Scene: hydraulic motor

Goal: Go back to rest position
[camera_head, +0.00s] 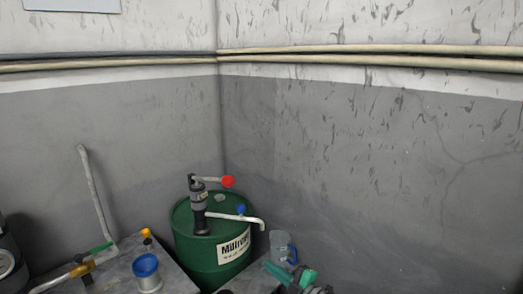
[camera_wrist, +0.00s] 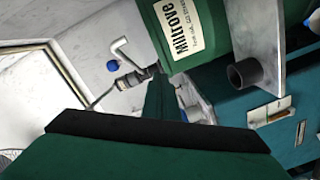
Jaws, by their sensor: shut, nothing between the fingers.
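My gripper (camera_wrist: 158,88) shows in the wrist view as a narrow dark green piece rising from the wide green and black body at the bottom. Its fingers look closed together, with nothing seen between them. Beyond it is a green drum with a white label (camera_wrist: 178,25). In the head view, the green drum (camera_head: 190,240) stands upright in the corner with a hand pump (camera_head: 199,205) on top. Teal and grey parts (camera_head: 303,277) show at the bottom edge; I cannot tell whether they are part of my arm.
A grey bench (camera_head: 178,280) at lower left carries a blue-topped container (camera_head: 146,266). A clear jug with a blue handle (camera_head: 282,246) is right of the drum. Pipes (camera_head: 370,60) run along the walls. A grey cylinder (camera_wrist: 245,73) shows in the wrist view.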

